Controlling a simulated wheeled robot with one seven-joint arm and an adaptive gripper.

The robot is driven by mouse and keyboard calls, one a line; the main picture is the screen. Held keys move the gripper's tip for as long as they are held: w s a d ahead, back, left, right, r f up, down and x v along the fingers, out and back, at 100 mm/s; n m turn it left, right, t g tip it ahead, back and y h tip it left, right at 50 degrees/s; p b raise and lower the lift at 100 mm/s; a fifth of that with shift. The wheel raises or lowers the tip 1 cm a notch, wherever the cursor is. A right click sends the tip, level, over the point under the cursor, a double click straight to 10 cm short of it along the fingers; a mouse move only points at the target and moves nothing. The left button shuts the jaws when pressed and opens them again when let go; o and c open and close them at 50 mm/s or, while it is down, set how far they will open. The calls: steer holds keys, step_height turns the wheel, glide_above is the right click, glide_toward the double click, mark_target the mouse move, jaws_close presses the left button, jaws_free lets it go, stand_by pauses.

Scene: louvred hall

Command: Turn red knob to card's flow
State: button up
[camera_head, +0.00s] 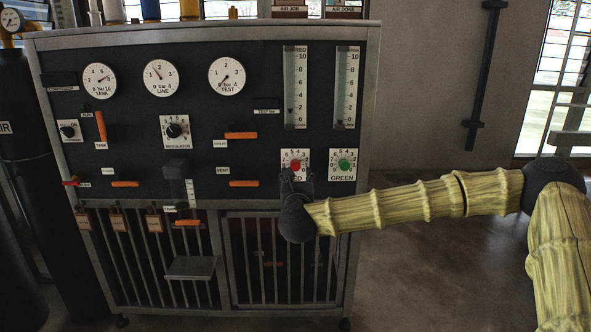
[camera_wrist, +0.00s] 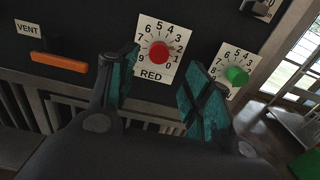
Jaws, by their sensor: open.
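The red knob (camera_head: 295,166) sits on a white numbered dial plate marked RED on the dark panel, and it also shows in the wrist view (camera_wrist: 159,52). My gripper (camera_wrist: 158,82) is open, its two teal-padded fingers apart, with the red dial between and beyond them. In the head view my gripper (camera_head: 296,182) is just below the red knob and hides the lower part of its plate. The fingers do not visibly touch the knob. The RED flow tube (camera_head: 295,90) stands above, with a dark float low in its scale. I cannot make out a card with a flow value.
The green knob (camera_head: 344,166) is close to the right of the red one. A VENT lever (camera_head: 245,183) with an orange handle lies to the left. The GREEN flow tube (camera_head: 345,90) and several gauges are higher up. Open floor lies right of the panel.

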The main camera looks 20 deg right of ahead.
mark_target(295, 167)
steer(key=p+x, duration=0.1)
steer(key=x, duration=0.6)
steer(key=shift+w+d, duration=0.1)
steer(key=shift+w, duration=0.2)
steer(key=shift+x, duration=1.05)
steer(key=shift+c, duration=0.4)
steer(key=shift+f, duration=0.1)
jaws_close()
